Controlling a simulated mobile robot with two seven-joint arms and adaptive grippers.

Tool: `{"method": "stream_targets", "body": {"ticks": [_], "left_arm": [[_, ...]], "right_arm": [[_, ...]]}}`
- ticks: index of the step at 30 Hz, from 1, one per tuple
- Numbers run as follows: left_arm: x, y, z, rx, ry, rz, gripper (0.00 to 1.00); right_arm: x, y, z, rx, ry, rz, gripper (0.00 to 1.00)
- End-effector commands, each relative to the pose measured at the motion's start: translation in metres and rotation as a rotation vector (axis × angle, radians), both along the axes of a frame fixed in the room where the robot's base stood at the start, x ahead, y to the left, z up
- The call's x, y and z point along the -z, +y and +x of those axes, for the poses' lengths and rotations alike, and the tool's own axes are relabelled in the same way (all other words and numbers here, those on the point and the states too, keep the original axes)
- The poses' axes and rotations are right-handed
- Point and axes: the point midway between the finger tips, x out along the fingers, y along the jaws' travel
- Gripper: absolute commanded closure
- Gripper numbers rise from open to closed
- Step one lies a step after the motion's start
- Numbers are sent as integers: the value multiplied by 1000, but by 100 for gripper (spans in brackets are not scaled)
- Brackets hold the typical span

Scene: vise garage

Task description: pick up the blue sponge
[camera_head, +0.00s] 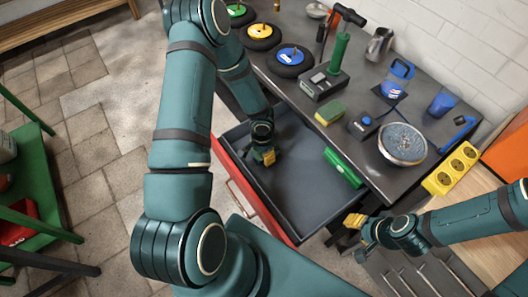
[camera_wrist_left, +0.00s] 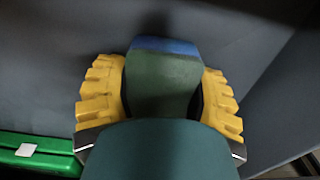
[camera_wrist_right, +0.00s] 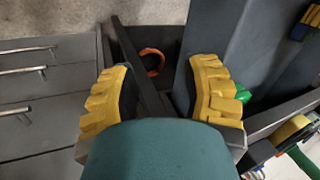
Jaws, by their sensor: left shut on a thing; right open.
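My left gripper (camera_head: 265,155) is inside the open drawer (camera_head: 300,185). In the left wrist view its yellow fingers (camera_wrist_left: 160,95) are shut on a block with a blue top and a dark green body, the blue sponge (camera_wrist_left: 165,47). The sponge's lower part is hidden by my wrist, and in the head view I cannot make it out. My right gripper (camera_head: 355,222) is open and empty beside the drawer's right end. In the right wrist view its fingers (camera_wrist_right: 160,85) stand wide apart.
A green case (camera_head: 342,167) lies at the drawer's right side. On the worktop (camera_head: 290,98) stand a green and yellow sponge (camera_head: 330,112), a steel bowl (camera_head: 402,144), a green-handled tool (camera_head: 338,50) and blue cups. A yellow socket strip (camera_head: 450,169) lies at the right.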

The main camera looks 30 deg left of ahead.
Motion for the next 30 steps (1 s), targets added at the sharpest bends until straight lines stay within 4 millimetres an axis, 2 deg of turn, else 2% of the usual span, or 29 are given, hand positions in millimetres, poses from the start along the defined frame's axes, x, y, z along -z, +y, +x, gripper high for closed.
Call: {"method": "stream_targets", "body": {"ticks": [5, 12, 18, 22, 30], "left_arm": [[-18, 0, 1, 0, -3, 1, 52], [-66, 1, 1, -2, -3, 1, 52], [-93, 0, 0, 0, -2, 0, 52], [-99, 0, 0, 0, 0, 0, 52], [-100, 0, 0, 0, 0, 0, 52]], "right_arm": [[-6, 0, -1, -1, 2, 0, 53], [-21, 0, 1, 4, -2, -1, 53], [-28, -1, 4, 9, -8, -2, 53], [-29, -1, 5, 10, -10, -3, 53], [-29, -1, 5, 11, -11, -3, 53]]}}
